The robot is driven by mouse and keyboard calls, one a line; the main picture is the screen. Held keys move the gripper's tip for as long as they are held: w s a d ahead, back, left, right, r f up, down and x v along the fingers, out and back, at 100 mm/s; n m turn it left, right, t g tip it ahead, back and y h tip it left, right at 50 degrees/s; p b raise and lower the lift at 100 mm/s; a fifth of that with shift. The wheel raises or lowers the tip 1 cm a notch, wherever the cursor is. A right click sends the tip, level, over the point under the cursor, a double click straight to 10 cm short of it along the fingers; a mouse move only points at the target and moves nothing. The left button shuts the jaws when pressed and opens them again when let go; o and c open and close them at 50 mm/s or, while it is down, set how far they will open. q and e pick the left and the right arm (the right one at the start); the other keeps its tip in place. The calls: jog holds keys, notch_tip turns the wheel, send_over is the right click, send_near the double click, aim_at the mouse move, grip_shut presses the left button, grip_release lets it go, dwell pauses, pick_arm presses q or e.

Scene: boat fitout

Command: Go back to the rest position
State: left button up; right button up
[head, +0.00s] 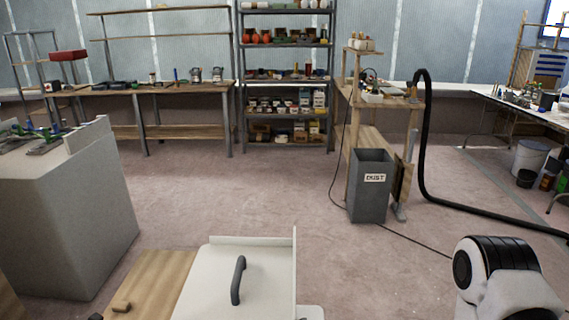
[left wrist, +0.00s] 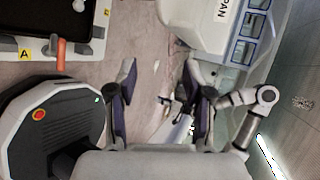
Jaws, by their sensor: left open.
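My left gripper (left wrist: 158,70) shows in the left wrist view, with its two dark-padded fingers spread wide and nothing between the tips. It is outside the head view. A part of my right arm, white with a black joint, shows at the bottom right of the head view. My right gripper cannot be made out in either view. A white panel (head: 215,285) with a dark curved handle (head: 238,280) lies at the bottom of the head view, beside a wooden board (head: 150,280).
A grey-white block (head: 65,225) stands at left. A grey dust bin (head: 370,200) stands by a wooden bench; a black hose (head: 422,150) runs right. The middle floor is clear. In the left wrist view, a dark tray marked A (left wrist: 85,48) and a white body marked PAN (left wrist: 195,22) show.

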pick_arm(q)
jog(key=s+d+f+n+g+y+p, duration=0.5)
jog(key=s+d+f+n+g, duration=0.3)
jog(key=s+d+n, duration=0.6)
jog(key=s+a+f+n+y, duration=0.1)
jog(key=s+a+n+y, duration=0.1)
jog(key=n, duration=0.6)
jog(key=s+a+f+n+t+y, duration=0.1)
jog(key=s+a+f+n+y, duration=0.1)
jog(key=a+n, duration=0.4)
jog(key=shift+s+n+y, duration=0.65)
jog(key=shift+n+y, duration=0.35)
jog(key=shift+n, duration=0.1)
